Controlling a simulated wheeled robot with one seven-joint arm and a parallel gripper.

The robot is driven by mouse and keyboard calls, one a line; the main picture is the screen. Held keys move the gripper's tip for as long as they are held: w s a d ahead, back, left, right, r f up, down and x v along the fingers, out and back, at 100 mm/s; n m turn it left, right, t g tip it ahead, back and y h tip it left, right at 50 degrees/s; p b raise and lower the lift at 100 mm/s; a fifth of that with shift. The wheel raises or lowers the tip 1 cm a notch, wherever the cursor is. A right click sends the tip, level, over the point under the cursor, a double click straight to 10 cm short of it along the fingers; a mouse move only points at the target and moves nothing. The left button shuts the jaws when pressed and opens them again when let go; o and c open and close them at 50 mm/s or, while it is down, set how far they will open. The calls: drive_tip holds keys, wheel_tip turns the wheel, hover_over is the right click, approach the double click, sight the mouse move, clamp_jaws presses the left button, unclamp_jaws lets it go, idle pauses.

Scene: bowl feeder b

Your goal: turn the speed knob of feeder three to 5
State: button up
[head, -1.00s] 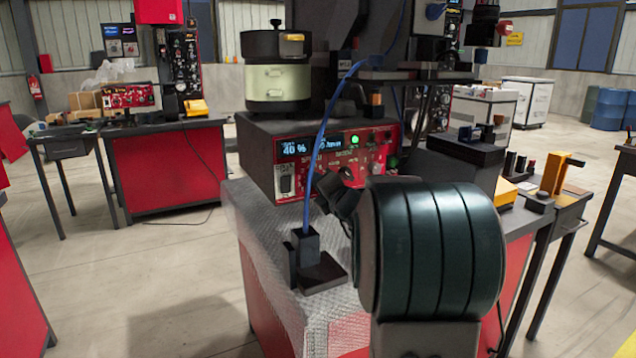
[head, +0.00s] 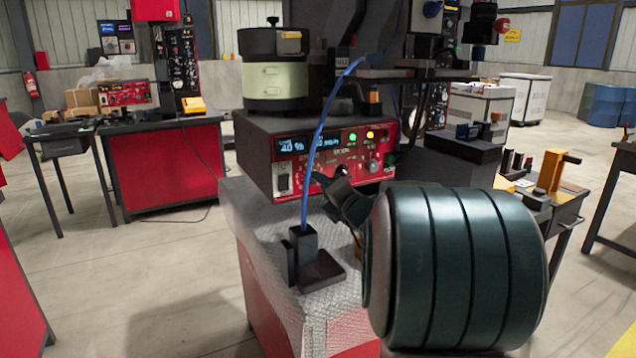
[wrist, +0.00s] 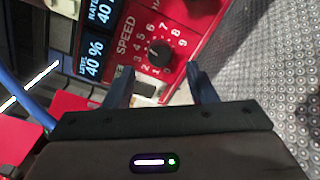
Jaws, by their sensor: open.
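The speed knob (wrist: 160,52) is a small black round knob on a red panel in the wrist view, with a ring of white numbers and the word SPEED beside it. Its exact pointer direction is too small to read surely. My gripper (wrist: 160,68) is open and empty, its two dark fingertips apart on either side of the knob's lower area, not closed on it. In the head view, my gripper (head: 337,195) is in front of the lower part of the feeder's control box (head: 262,165). It hides part of the panel there. The display reads 40 %.
A cream and black bowl (head: 275,82) sits on the control box. A blue cable (head: 316,140) rises from a dark holder (head: 318,268) on the textured bench top, close left of my gripper. A dark block (head: 445,160) stands to the right.

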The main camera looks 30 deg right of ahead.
drive_tip(key=s, duration=0.9)
drive_tip(key=shift+d+p, duration=0.15)
drive_tip(key=shift+p, duration=0.25)
drive_tip(key=shift+s, duration=0.1)
